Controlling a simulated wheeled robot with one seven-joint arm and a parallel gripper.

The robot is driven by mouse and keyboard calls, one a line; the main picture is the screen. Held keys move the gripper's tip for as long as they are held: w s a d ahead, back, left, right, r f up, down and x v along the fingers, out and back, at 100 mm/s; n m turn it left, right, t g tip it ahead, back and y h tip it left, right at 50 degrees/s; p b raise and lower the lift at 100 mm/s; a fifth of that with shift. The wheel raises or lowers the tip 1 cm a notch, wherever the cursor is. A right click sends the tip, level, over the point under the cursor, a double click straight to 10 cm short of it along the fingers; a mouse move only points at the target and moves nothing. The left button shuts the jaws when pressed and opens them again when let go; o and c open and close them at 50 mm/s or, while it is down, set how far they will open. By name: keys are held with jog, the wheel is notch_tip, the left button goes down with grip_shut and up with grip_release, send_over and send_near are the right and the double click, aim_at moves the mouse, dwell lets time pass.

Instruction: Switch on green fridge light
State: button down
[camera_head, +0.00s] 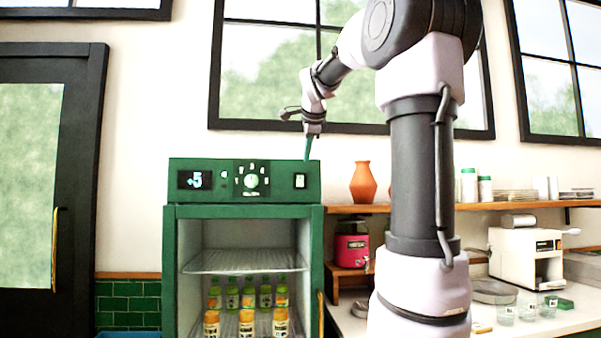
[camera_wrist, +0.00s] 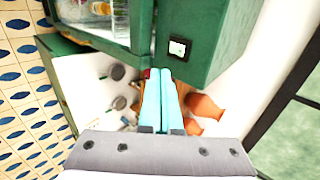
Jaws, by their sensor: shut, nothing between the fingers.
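The green fridge (camera_head: 245,213) stands left of centre with its front open to the shelves. Its top panel has a small display reading about 5, a round dial (camera_head: 251,181) and, at the right end, a light switch (camera_head: 300,181) with a pale rocker in a dark frame. My gripper (camera_head: 308,151) is above the panel's right end, fingers pointing down, shut and empty. In the wrist view the switch (camera_wrist: 177,48) shows just beyond the teal fingertips (camera_wrist: 160,75), slightly to the right. The fingers look apart from it. I cannot tell whether the switch is on.
Several bottles (camera_head: 248,293) stand inside the fridge. An orange vase (camera_head: 363,183) stands on the wooden shelf (camera_head: 345,209) right of the fridge. A pink-red machine (camera_head: 352,249) sits below it, and a white machine (camera_head: 526,257) stands on the counter. A dark door (camera_head: 78,180) is at left.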

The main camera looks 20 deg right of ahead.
aim_at(300, 179)
jog(key=x, duration=0.4)
jog(key=w+r+x, duration=0.1)
jog(key=x, duration=0.6)
jog(key=shift+w+d, duration=0.3)
jog(key=shift+w, duration=0.15)
jog(key=shift+w+d+r, duration=0.1)
jog(key=shift+w+r, duration=0.1)
jog(key=shift+w, duration=0.3)
jog(key=shift+w+d+r, duration=0.1)
jog(key=shift+w+r, duration=0.05)
jog(key=shift+w, duration=0.15)
jog(key=shift+r, duration=0.1)
jog(key=shift+r, duration=0.7)
